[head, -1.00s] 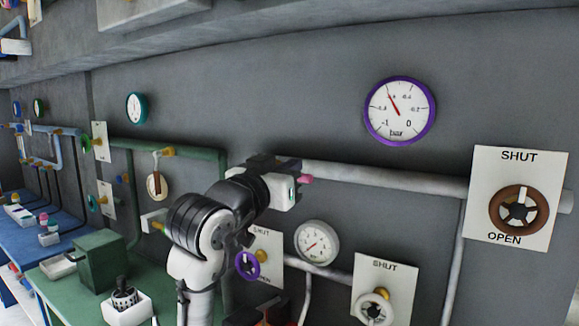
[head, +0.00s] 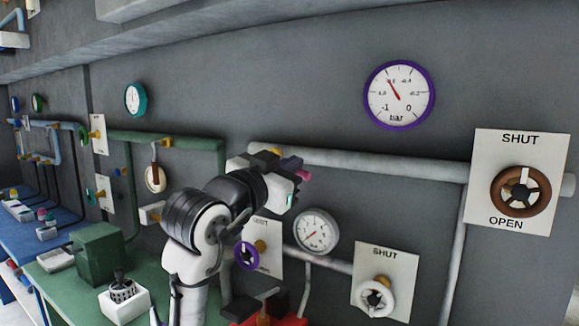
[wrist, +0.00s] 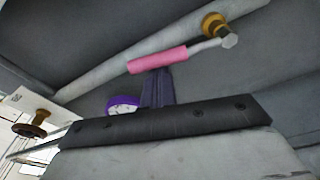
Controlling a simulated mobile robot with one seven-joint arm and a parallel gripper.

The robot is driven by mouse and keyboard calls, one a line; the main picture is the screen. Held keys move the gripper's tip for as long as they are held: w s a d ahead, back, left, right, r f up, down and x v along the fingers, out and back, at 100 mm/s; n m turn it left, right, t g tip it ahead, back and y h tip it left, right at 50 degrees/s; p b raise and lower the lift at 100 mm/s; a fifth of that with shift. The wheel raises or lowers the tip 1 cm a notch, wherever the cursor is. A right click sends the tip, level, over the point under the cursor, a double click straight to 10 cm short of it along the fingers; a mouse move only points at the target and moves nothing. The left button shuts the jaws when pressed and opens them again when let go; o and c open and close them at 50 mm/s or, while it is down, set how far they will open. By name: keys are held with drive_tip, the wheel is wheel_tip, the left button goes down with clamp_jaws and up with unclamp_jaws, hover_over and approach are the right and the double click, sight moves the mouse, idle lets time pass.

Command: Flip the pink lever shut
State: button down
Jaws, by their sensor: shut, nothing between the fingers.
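The pink lever (wrist: 157,60) has a pink grip on a metal stem, joined to a brass valve (wrist: 215,25) on the pale pipe. In the wrist view it lies at a small angle to the pipe. In the head view the pink grip (head: 303,177) shows just right of my gripper (head: 291,163), with brass (head: 277,151) above. My gripper's purple fingers (wrist: 157,80) are shut and empty. Their tips reach the near edge of the pink grip in the wrist view; I cannot tell whether they touch it. My wrist hides part of the lever's surroundings in the head view.
The pale pipe (head: 390,165) runs along the grey wall. A purple-rimmed gauge (head: 399,95) hangs above it. A brown handwheel (head: 521,191) is at right; a white gauge (head: 316,232) and purple handwheel (head: 247,256) are below. A green bench (head: 70,292) lies lower left.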

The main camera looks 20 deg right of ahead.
drive_tip(key=w+a+f+m+g+b, duration=0.1)
drive_tip(key=w+a+f+m+b, duration=0.1)
drive_tip(key=m, duration=0.5)
drive_tip(key=w+a+f+m+g+b, duration=0.1)
drive_tip(key=w+f+m+b, duration=0.2)
drive_tip(key=f+m+b, duration=0.2)
drive_tip(key=shift+a+f+m, duration=0.4)
drive_tip(key=shift+f+m, duration=0.05)
drive_tip(key=shift+m, duration=1.15)
drive_tip(key=shift+w+a, duration=0.1)
